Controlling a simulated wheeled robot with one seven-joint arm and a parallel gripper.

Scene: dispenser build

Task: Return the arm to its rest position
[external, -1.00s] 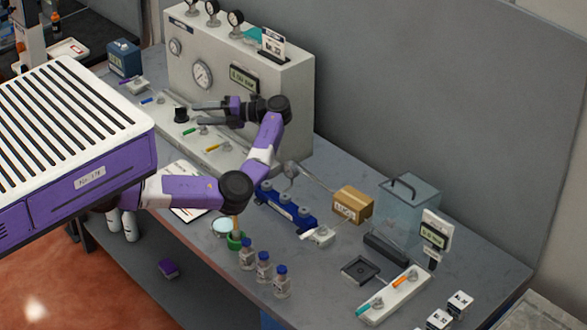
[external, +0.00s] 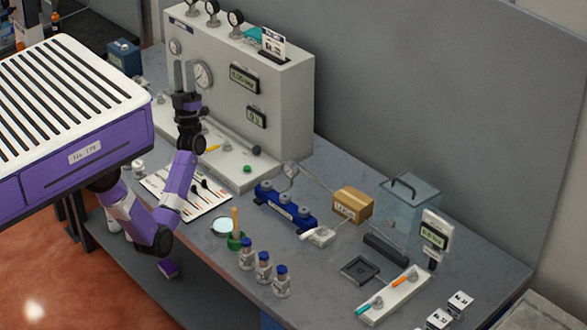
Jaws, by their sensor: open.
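My gripper (external: 184,76) is raised in front of the left part of the grey gauge panel (external: 283,125), with its two fingers pointing up. The fingers are apart and nothing is between them. My arm is purple, white and black; it bends low beside the bench's front edge and rises to the gripper. The gripper hides part of the panel and of the ledge at its foot. I cannot tell whether it is touching the panel, but it looks apart from it.
A white sheet with dark tools (external: 207,207) lies by my arm. Capped vials (external: 264,268), a blue rack (external: 285,207), a cardboard box (external: 352,204) and a clear container (external: 408,210) stand to the right. Bare bench (external: 330,280) lies between the vials and the black tray (external: 360,270).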

